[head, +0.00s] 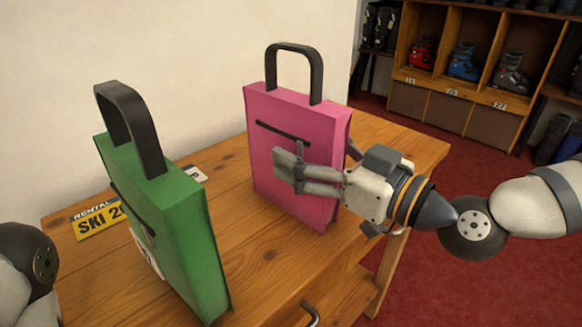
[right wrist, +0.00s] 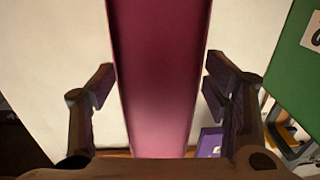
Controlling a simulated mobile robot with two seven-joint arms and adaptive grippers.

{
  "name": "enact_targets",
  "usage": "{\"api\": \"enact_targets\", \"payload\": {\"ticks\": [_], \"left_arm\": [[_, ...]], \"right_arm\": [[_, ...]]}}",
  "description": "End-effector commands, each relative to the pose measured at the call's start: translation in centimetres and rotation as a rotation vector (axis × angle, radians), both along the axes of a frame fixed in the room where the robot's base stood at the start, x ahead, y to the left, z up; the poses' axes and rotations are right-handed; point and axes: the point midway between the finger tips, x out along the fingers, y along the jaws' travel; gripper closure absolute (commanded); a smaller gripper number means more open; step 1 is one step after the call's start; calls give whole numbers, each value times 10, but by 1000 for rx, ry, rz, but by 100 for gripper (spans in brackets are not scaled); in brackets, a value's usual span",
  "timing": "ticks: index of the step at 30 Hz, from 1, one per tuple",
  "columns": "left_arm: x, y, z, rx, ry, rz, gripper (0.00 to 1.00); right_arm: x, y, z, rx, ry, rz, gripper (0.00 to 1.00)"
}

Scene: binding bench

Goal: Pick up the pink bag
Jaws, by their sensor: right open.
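The pink bag (head: 293,150) stands upright on the wooden table, with a dark arched handle on top and a dark slot on its front. My right gripper (head: 303,168) is at the bag's right narrow side. One finger lies across the front face; the other is mostly hidden behind the bag. In the right wrist view the pink bag's narrow side (right wrist: 160,80) runs between the two spread fingers of the right gripper (right wrist: 160,92), with gaps showing at the fingers' inner edges. My left gripper is not in view; only part of my left arm shows at the lower left.
A green bag (head: 175,225) with a dark handle stands at the front left of the wooden table (head: 265,270). A yellow rental sign (head: 97,221) lies behind it, near the wall. A shelf (head: 440,107) with ski boots stands at the back right over red carpet.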

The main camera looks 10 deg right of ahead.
Motion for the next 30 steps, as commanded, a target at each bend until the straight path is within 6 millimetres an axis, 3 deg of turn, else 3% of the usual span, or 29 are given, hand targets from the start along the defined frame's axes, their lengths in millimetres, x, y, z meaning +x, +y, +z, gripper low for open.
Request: {"api": "enact_targets", "payload": {"ticks": [4, 10, 19, 30], "left_arm": [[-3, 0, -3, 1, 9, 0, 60], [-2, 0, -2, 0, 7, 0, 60], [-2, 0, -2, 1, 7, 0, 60], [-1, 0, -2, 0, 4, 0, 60]], "right_arm": [[14, 11, -2, 0, 4, 0, 30], [15, 11, 0, 1, 1, 0, 30], [14, 11, 0, 0, 1, 0, 96], [14, 11, 3, 1, -3, -1, 99]]}}
